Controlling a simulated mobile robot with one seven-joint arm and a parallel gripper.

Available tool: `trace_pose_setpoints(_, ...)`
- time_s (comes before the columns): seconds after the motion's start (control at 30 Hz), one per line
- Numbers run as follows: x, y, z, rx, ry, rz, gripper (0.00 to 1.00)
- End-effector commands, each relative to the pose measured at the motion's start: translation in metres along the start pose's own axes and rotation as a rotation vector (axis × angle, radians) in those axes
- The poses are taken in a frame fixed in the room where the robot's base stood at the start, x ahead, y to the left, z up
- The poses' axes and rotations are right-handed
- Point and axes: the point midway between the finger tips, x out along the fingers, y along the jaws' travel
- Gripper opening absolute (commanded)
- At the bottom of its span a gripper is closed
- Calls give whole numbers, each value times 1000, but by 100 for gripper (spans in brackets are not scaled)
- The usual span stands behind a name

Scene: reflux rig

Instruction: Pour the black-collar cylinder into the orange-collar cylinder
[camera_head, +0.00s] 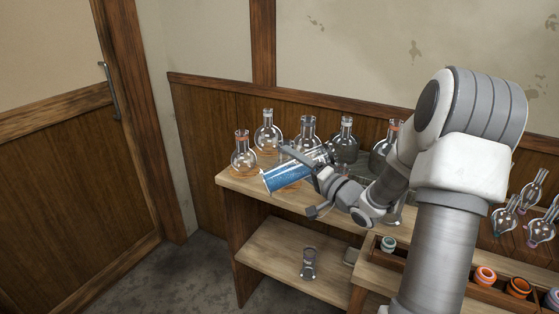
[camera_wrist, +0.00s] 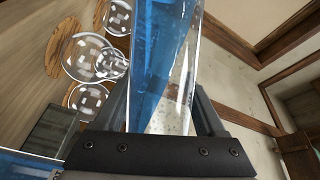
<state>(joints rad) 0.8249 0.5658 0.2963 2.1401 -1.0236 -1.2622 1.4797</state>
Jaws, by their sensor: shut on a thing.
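A clear glass cylinder (camera_head: 285,174) with blue liquid is held in my gripper (camera_head: 305,165) above the front of the upper shelf. It is tilted far over, close to lying flat, with its left end lower. In the wrist view the blue-filled cylinder (camera_wrist: 162,65) runs between my jaws, the liquid surface slanting along the glass. Its collar colour cannot be made out. I cannot pick out a separate orange-collar cylinder; my arm hides part of the shelf.
Round flasks stand behind the cylinder, including ones with reddish collars at left (camera_head: 243,156) and right (camera_head: 385,152). The upper shelf (camera_head: 232,181) is narrow. A small glass vessel (camera_head: 309,264) stands on the lower shelf. Coloured rings (camera_head: 485,276) sit at the right.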

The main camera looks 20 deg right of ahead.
Motion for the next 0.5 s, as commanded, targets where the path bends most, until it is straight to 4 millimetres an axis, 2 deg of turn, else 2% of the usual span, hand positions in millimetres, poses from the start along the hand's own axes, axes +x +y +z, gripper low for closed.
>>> trace_pose_setpoints(0.13, -6, 2, -3, 1, -14, -3, 0)
trace_pose_setpoints(0.5, -4, 1, -2, 1, -13, -4, 0)
